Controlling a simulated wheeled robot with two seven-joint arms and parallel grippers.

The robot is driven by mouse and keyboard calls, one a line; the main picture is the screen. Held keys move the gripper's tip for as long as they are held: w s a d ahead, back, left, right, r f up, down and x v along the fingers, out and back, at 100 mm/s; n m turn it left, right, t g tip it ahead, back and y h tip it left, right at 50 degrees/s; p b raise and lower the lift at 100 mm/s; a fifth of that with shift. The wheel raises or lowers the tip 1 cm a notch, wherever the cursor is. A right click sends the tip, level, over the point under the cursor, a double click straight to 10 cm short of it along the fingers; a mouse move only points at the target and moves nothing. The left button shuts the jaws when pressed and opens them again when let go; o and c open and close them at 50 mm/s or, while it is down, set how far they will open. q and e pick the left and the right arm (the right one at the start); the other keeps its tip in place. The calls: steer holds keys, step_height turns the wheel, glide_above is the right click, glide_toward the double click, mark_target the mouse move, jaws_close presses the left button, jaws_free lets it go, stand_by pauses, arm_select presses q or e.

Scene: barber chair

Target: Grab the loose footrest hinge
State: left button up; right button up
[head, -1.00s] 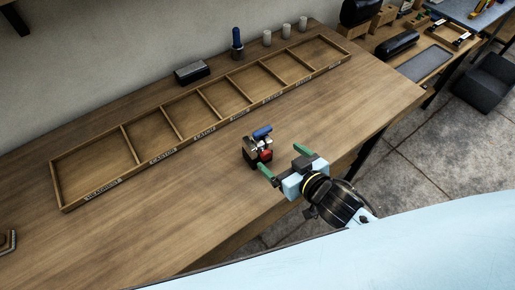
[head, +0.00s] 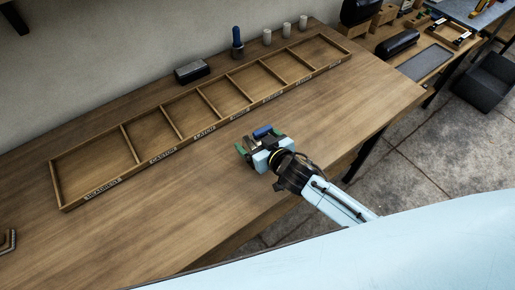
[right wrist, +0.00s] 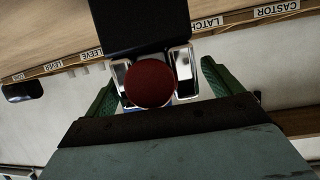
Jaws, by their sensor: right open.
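A small cluster of parts sits on the wooden bench, mostly hidden by my right gripper in the head view; its blue cylinder (head: 262,132) shows. In the right wrist view it has a round dark red end (right wrist: 150,84), chrome side pieces (right wrist: 184,72) and a black block (right wrist: 140,22). I cannot tell which part is the footrest hinge. My right gripper (head: 258,141) is open, its green fingers on either side of the cluster; in the right wrist view the chrome pieces lie between the fingers, with a gap on the right. My left gripper is not in view.
A long divided wooden tray (head: 150,158) with labelled compartments lies behind, empty. A black box (head: 191,71), a blue-topped bottle (head: 237,42) and grey cylinders (head: 285,30) stand near the wall. A bent metal piece (head: 9,242) lies at the left edge. The bench front is clear.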

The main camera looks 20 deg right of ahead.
steer(key=c, duration=1.3)
steer(key=shift+r, duration=0.1)
steer(key=shift+c, duration=0.9)
